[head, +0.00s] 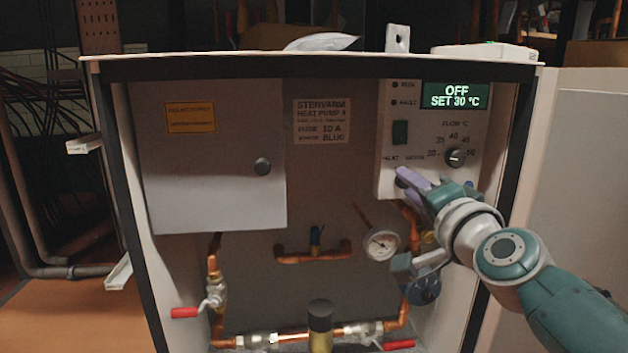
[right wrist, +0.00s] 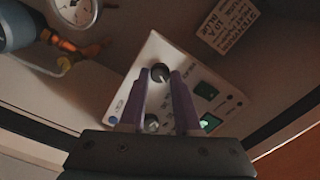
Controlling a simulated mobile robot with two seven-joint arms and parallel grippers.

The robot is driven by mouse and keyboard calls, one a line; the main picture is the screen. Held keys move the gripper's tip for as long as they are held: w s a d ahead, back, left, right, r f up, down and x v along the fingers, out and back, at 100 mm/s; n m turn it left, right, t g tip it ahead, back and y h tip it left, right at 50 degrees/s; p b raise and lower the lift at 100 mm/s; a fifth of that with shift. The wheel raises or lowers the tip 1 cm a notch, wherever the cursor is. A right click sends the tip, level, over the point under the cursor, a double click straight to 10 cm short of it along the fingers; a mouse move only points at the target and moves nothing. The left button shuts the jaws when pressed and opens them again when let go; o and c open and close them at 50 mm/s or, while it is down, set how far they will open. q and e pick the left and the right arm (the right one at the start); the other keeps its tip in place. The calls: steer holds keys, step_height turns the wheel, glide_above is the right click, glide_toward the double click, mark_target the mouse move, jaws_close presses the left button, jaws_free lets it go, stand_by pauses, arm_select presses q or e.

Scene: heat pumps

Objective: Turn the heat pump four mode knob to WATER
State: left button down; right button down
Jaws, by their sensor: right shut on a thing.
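The control panel (head: 384,150) of heat pump 4 is at the upper right inside the cabinet in the head view. Its display (head: 455,96) reads OFF and SET 30 °C. My right gripper (head: 404,178) is at the panel's lower left, with its purple fingers over the mode knob, below the HEAT and WATER lettering. In the right wrist view the dark mode knob (right wrist: 160,72) sits between the fingertips (right wrist: 161,75), which are shut on it. The head view hides most of the knob, and its pointer direction cannot be read. My left gripper is not in view.
A pressure gauge (head: 381,244) and copper pipes lie below. A grey box (head: 215,185) fills the left side. The open door (head: 580,180) stands at right.

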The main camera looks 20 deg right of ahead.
stand_by(0.6)
steer(key=c, duration=0.6)
jaws_free()
steer(key=shift+s, duration=0.1)
steer(key=p+v, duration=0.4)
steer(key=v, duration=0.5)
steer(key=shift+s, duration=0.4)
